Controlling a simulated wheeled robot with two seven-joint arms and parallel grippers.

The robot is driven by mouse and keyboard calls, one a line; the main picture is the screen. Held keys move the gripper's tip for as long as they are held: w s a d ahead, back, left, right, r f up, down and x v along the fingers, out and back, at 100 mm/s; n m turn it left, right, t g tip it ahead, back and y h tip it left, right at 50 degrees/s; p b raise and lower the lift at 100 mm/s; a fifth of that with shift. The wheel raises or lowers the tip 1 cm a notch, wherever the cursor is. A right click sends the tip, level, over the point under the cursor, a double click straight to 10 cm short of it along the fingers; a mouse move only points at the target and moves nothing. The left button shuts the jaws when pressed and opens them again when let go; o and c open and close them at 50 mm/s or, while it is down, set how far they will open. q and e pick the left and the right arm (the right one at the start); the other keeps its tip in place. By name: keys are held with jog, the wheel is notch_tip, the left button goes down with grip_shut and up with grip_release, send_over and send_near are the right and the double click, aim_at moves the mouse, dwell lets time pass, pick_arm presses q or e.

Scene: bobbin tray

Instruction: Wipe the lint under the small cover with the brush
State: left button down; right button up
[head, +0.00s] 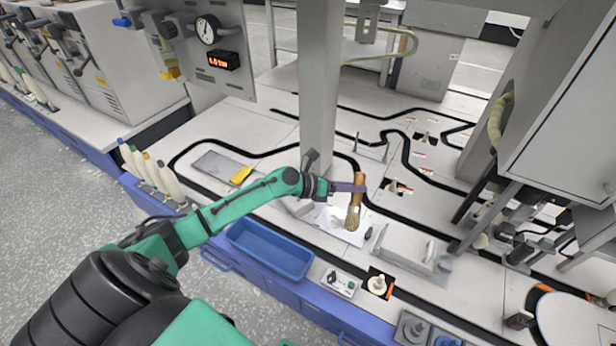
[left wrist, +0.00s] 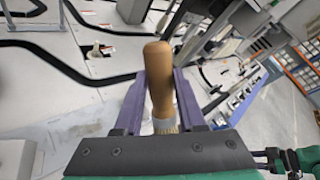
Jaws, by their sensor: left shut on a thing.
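My left gripper (head: 350,187) is shut on the wooden handle of the brush (head: 358,198). The brush hangs nearly upright, bristles down, over a pale patch (head: 336,226) on the worktop. I cannot tell whether the bristles touch it. In the left wrist view the brush handle (left wrist: 159,75) stands between the purple fingers, and the bristles are mostly hidden. A grey metal cover with a handle (head: 405,250) sits to the right of the patch. A smaller grey block (head: 296,206) is to its left; which one is the small cover is unclear. No lint can be made out. My right gripper is not seen.
A blue tray (head: 270,249) lies in front, left of a small switch box (head: 341,283). A grey post (head: 318,85) rises behind the gripper. Several bobbins (head: 160,180) stand at the left edge. A large cabinet (head: 570,110) overhangs the right side.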

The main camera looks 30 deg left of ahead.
pick_arm(q)
jog(key=w+a+f+n+t+y+b, duration=0.2)
jog(key=a+f+n+t+y+b, duration=0.15)
jog(key=a+n+y, duration=0.35)
jog(key=w+a+f+n+t+y+b, duration=0.15)
jog(key=a+t+y+b, duration=0.25)
jog(key=a, duration=0.6)
jog(key=shift+n, duration=0.35)
jog(key=f+b, duration=0.5)
jog(key=shift+s+d+f+b, duration=0.15)
jog(key=shift+s+b, duration=0.05)
jog(key=shift+b, duration=0.1)
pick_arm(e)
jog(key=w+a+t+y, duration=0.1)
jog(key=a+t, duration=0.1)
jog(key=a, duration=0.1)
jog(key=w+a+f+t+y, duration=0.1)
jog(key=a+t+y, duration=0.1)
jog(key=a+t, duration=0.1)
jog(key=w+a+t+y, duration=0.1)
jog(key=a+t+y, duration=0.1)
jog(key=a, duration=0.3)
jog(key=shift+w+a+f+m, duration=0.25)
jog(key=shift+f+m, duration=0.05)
